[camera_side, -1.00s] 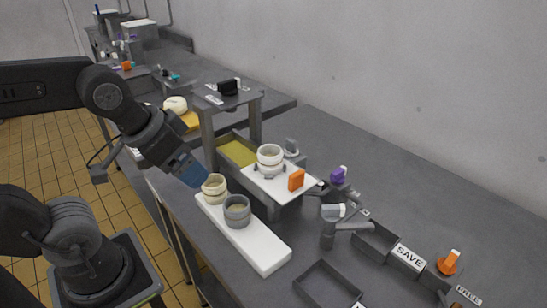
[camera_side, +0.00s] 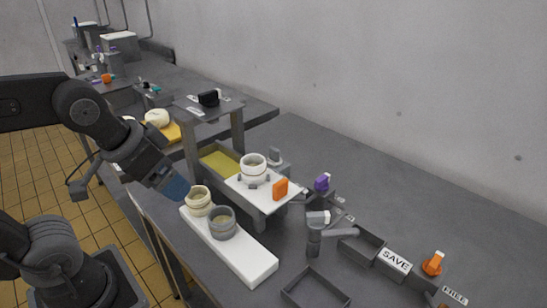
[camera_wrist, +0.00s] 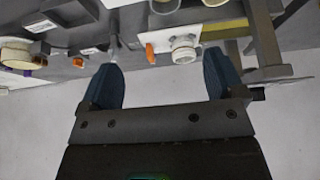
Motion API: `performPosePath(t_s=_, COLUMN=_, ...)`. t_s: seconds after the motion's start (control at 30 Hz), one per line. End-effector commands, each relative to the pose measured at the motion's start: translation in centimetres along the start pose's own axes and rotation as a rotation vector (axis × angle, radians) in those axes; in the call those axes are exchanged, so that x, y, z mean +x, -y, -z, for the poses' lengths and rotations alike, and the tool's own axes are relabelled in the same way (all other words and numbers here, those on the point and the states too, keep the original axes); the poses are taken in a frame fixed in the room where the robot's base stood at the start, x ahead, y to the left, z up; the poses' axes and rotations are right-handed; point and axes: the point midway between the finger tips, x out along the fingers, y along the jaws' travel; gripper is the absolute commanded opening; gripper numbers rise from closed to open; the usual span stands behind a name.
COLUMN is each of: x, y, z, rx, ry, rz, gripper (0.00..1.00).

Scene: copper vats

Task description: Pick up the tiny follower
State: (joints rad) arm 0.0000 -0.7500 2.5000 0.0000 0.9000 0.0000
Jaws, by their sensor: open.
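I cannot tell which thing is the tiny follower. Small candidates in the side view are an orange block (camera_side: 280,188) upright on a white raised plate, a purple piece (camera_side: 321,183) behind it, and an orange piece (camera_side: 432,262) by the SAVE tray. My gripper (camera_side: 177,187) hangs at the left, beside a cream jar (camera_side: 199,203) on a white slab (camera_side: 246,255). In the wrist view my gripper (camera_wrist: 163,75) has its two blue fingers wide apart with nothing between them. An orange piece (camera_wrist: 150,53) and a white jar (camera_wrist: 183,55) show beyond the fingers.
A grey jar (camera_side: 222,224) stands beside the cream jar. A white ringed pot (camera_side: 253,168) stands on the raised plate (camera_side: 246,186). A grey tap-like fixture (camera_side: 315,238), an empty dark tray (camera_side: 316,290) and a SAVE-labelled tray (camera_side: 395,260) lie to the right. Bare counter runs along the wall.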

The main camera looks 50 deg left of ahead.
Motion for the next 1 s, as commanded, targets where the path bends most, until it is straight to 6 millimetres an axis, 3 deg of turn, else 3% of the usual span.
performPosePath(t_s=0.47, x=0.0, y=0.0, z=0.0, rx=0.0, ry=0.0, rz=0.0, gripper=0.88)
performPosePath(t_s=0.9, x=0.0, y=0.0, z=0.0, rx=0.0, ry=0.0, rz=0.0, gripper=0.47)
performPosePath(t_s=1.0, x=0.0, y=0.0, z=0.0, rx=0.0, ry=0.0, rz=0.0, gripper=0.47)
